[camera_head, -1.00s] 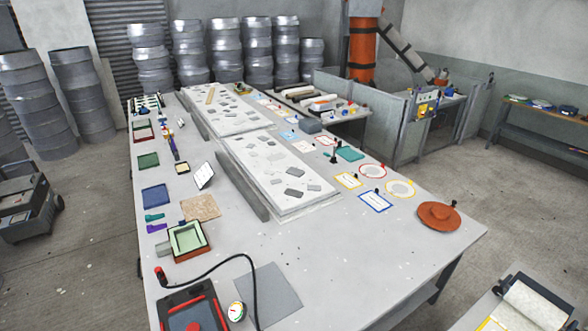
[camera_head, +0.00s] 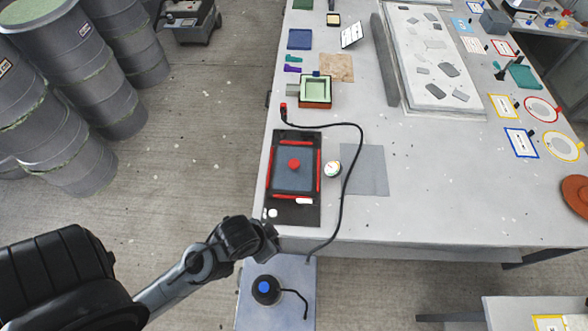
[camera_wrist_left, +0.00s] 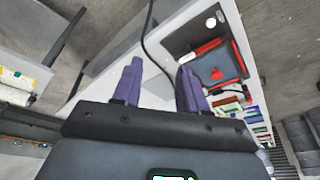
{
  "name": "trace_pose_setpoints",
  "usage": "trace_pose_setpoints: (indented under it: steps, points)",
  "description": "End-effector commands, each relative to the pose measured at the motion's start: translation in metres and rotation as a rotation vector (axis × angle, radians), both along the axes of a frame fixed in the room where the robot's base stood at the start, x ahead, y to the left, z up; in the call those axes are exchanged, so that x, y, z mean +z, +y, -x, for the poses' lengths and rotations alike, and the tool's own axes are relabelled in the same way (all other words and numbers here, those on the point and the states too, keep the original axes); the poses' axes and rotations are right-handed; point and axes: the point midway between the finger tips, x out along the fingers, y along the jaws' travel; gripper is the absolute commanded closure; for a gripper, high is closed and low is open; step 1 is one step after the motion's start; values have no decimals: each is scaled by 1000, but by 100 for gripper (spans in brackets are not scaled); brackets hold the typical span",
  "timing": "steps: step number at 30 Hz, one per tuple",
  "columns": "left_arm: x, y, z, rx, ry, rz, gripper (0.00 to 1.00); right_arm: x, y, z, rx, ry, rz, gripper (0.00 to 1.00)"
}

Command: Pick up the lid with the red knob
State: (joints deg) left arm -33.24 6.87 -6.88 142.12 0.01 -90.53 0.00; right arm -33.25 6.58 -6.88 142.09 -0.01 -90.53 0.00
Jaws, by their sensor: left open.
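The lid (camera_head: 288,181) is a dark grey panel with a round red knob (camera_head: 293,164) at its middle. It lies in a black frame (camera_head: 308,212) with red strips along its sides, at the near left corner of the table. My left gripper (camera_head: 272,238) is at the table's near edge, just short of the frame and apart from the lid. In the left wrist view the two purple fingers (camera_wrist_left: 159,67) stand apart with nothing between them, and the lid (camera_wrist_left: 208,72) shows beyond them to the right. My right gripper is not in view.
A green-lined mould (camera_head: 316,91) stands behind. A low stand with a blue-topped black pump (camera_head: 265,290) is below the table edge. The table's front middle is clear.

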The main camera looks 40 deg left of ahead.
Motion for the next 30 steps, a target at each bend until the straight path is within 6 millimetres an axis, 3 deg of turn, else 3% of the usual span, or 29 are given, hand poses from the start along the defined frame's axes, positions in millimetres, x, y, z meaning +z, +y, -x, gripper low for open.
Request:
trace_pose_setpoints:
  steps: [14, 22, 30]
  points:
    - [0, 0, 0, 0, 0, 0, 57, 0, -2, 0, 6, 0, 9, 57]
    - [0, 0, 0, 0, 0, 0, 19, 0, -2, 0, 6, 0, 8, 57]
    - [0, 0, 0, -2, 1, -1, 19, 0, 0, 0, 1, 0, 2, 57]
